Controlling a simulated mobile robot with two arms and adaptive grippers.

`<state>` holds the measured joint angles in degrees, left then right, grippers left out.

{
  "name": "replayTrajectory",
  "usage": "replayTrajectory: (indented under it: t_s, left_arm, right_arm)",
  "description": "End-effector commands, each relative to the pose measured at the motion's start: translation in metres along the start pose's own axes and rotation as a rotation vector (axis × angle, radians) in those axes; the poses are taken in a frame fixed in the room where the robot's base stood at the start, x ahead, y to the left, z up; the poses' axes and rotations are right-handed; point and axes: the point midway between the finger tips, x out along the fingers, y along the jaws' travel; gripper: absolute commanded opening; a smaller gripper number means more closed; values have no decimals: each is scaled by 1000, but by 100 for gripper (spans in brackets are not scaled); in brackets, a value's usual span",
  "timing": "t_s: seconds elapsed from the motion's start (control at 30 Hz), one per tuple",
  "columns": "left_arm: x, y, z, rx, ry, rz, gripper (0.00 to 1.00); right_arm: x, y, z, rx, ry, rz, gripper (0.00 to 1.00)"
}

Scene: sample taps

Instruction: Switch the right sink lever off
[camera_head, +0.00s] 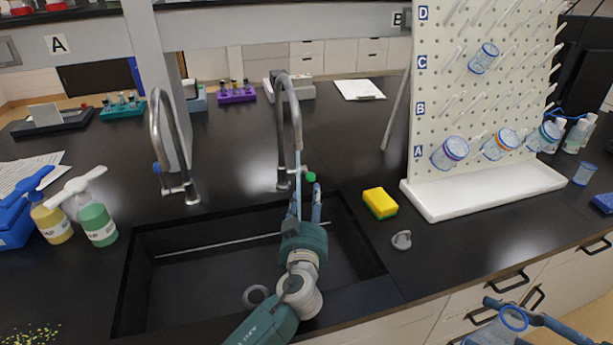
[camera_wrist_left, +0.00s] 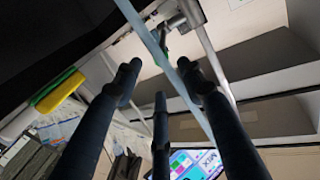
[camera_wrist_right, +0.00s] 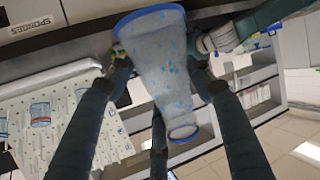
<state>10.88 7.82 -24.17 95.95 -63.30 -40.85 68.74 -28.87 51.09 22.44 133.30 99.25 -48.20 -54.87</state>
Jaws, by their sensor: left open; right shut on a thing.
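The right sink tap (camera_head: 280,130) is a tall curved metal faucet behind the sink (camera_head: 215,265). Its lever has a green end (camera_head: 310,177), on the right of the tap's base. A pale thin streak like running water drops from its spout. My left gripper (camera_head: 305,196) is open, its fingers just in front of and below the green end; I cannot tell whether they touch it. In the left wrist view, its fingers (camera_wrist_left: 160,85) are spread with the pale streak passing across them. My right gripper (camera_wrist_right: 160,80) is shut on a clear blue-rimmed flask (camera_wrist_right: 160,75), at the lower right of the head view.
The left tap (camera_head: 158,130) has a blue lever end. A yellow-green sponge (camera_head: 380,203) and a small grey object (camera_head: 401,240) lie right of the sink. A white pegboard rack (camera_head: 485,192) stands behind them. Soap bottles (camera_head: 98,223) stand left of the sink.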

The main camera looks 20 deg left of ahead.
Motion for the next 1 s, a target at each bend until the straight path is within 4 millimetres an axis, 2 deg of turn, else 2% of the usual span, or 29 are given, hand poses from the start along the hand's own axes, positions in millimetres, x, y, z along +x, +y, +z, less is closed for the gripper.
replayTrajectory:
  t_s: [0.03, 0.3, 0.5, 0.7, 0.93, 0.97, 1.0]
  left_arm:
    - [11, -1, -5, 3, 2, -1, 40]
    - [66, -2, -4, 3, 2, -3, 40]
    - [91, -1, -1, 2, 0, -2, 40]
    - [100, -1, -1, 1, 0, -1, 40]
    - [100, -1, -1, 0, 0, -1, 40]
    - [100, -1, -1, 0, 0, -1, 38]
    - [100, -1, -1, 0, 0, -1, 30]
  right_arm:
    - [-2, 1, -5, 0, 0, 0, 26]
    - [-5, 2, -12, 0, 1, 0, 26]
    - [-6, 2, -14, 0, 1, 0, 26]
    - [-6, 2, -14, 0, 1, 0, 26]
    - [-6, 2, -14, 0, 1, 0, 26]
    - [-6, 2, -14, 0, 1, 0, 26]
    - [-6, 2, -14, 0, 1, 0, 26]
